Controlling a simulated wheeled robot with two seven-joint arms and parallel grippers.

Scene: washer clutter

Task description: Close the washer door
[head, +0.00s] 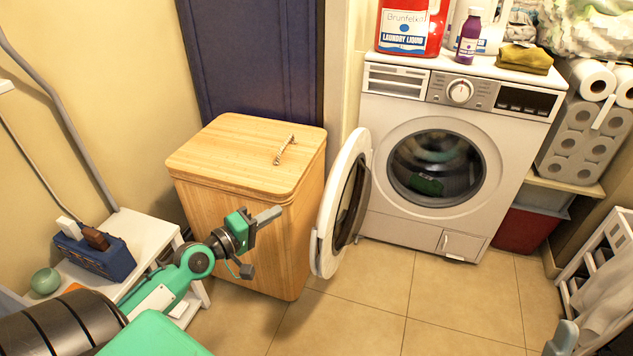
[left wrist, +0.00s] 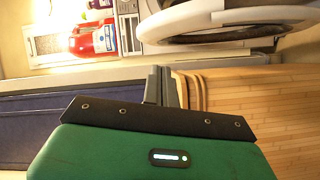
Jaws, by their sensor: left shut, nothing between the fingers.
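The white washer (head: 408,225) stands at the back right. Its round door (head: 326,228) is open, swung out from the left side of the opening (head: 437,168), and stands nearly edge-on to the head view. Dark laundry with a green piece shows inside the drum. My left gripper (head: 278,213) is shut and empty, left of the door and in front of the wooden hamper, apart from the door. In the left wrist view its fingers (left wrist: 161,86) are together, with the door (left wrist: 230,22) beyond at upper right. A grey tip at the lower right, perhaps my right gripper (head: 563,338), is barely visible.
The wooden hamper (head: 225,160) stands close left of the door. A white bench (head: 140,245) is at left, a white rack (head: 605,260) at right. A red detergent jug (head: 408,28) and purple bottle (head: 468,38) stand on the washer. Floor before the washer is clear.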

